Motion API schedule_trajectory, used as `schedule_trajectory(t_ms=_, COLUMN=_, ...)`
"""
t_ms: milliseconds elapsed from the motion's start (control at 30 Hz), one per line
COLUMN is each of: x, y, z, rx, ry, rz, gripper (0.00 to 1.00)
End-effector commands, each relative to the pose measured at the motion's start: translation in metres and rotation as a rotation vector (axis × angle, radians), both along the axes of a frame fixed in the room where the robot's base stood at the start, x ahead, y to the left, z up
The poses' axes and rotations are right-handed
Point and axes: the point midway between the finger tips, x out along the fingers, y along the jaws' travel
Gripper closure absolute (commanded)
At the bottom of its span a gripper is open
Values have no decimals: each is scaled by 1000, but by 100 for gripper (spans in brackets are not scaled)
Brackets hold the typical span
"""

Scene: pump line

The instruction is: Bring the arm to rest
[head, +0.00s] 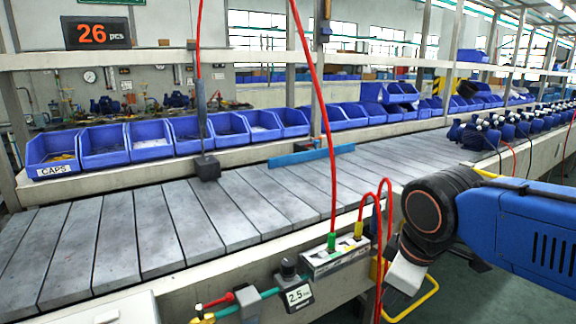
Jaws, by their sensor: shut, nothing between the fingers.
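My arm shows large at the lower right, with a blue link (520,235) and a black joint with an orange ring (424,210). It reaches in from the right edge, in front of the conveyor's near edge. A pale grey part (405,272) hangs below the black joint. I see no gripper fingers in this view. The arm hides part of the near frame and floor behind it.
A slatted grey conveyor (180,225) runs across the middle, with blue bins (105,145) behind it. Red hoses (328,120) hang down. Pumps (490,132) stand at the right. A valve panel (335,256) sits beside the arm.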

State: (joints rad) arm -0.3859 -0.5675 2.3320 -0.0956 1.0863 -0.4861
Motion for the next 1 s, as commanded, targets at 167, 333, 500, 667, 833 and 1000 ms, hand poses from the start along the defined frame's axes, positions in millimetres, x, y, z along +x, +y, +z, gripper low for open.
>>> schedule_trajectory(t_ms=167, x=-15, y=-32, z=-14, rx=78, ry=-21, rz=-240, gripper=100)
schedule_trajectory(t_ms=333, x=-29, y=-56, z=-29, rx=153, ry=-44, rz=-465, gripper=100)
schedule_trajectory(t_ms=500, x=-44, y=-75, z=-43, rx=224, ry=-68, rz=-671, gripper=100)
schedule_trajectory(t_ms=667, x=-53, y=-86, z=-52, rx=269, ry=-84, rz=-798, gripper=100)
schedule_trajectory(t_ms=833, x=-56, y=-89, z=-56, rx=288, ry=-91, rz=-850, gripper=100)
schedule_trajectory(t_ms=1000, x=-56, y=-89, z=-56, rx=289, ry=-90, rz=-852, gripper=100)
